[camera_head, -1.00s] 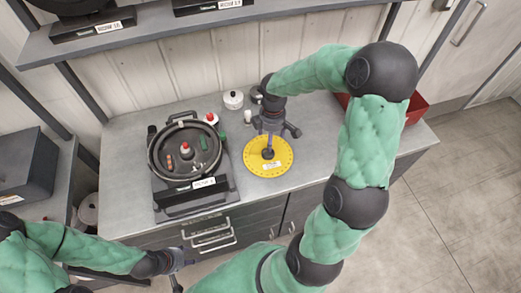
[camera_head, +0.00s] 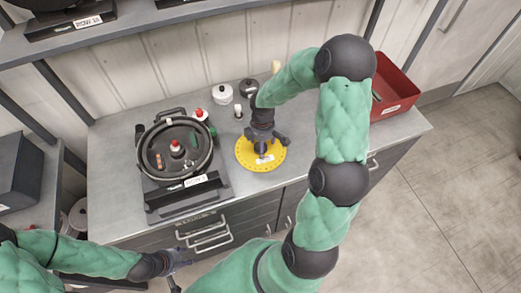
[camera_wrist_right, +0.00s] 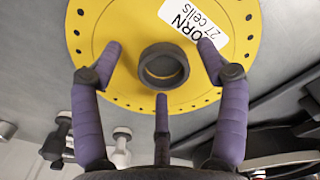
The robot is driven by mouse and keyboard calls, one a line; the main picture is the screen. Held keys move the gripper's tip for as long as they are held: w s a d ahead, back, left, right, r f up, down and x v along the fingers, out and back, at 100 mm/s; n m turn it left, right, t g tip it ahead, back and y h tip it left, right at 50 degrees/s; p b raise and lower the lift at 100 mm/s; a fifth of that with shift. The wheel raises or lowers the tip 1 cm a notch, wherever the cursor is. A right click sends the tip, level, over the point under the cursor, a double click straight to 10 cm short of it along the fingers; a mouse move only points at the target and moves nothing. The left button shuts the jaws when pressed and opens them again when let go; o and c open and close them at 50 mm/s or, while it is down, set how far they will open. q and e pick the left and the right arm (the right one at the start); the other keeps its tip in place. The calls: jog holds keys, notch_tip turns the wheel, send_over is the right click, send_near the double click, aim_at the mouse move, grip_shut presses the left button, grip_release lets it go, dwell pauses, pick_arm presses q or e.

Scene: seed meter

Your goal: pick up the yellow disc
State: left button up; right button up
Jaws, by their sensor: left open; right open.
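The yellow disc (camera_head: 271,161) lies flat on the grey bench in the head view, right of the black seed meter (camera_head: 160,150). It has a ring of small holes, a dark raised hub (camera_wrist_right: 163,67) and a white label (camera_wrist_right: 192,20) reading "CORN 27 cells". My right gripper (camera_head: 262,145) is directly above the disc. In the right wrist view its purple fingers (camera_wrist_right: 160,70) are open and spread around the hub, with nothing held; I cannot tell whether they touch the disc. My left gripper (camera_head: 180,270) is open and empty, low in front of the bench.
A red bin (camera_head: 393,95) stands at the bench's right end. A white pot (camera_head: 222,94), a dark knob-topped pot (camera_head: 249,87) and small bottles stand behind the disc and meter. The bench (camera_head: 310,150) is clear to the right of the disc, under my right arm.

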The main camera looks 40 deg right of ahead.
jog(key=shift+f, duration=0.35)
jog(key=c, duration=1.2)
jog(key=shift+o, duration=0.2)
jog(key=shift+r, duration=0.1)
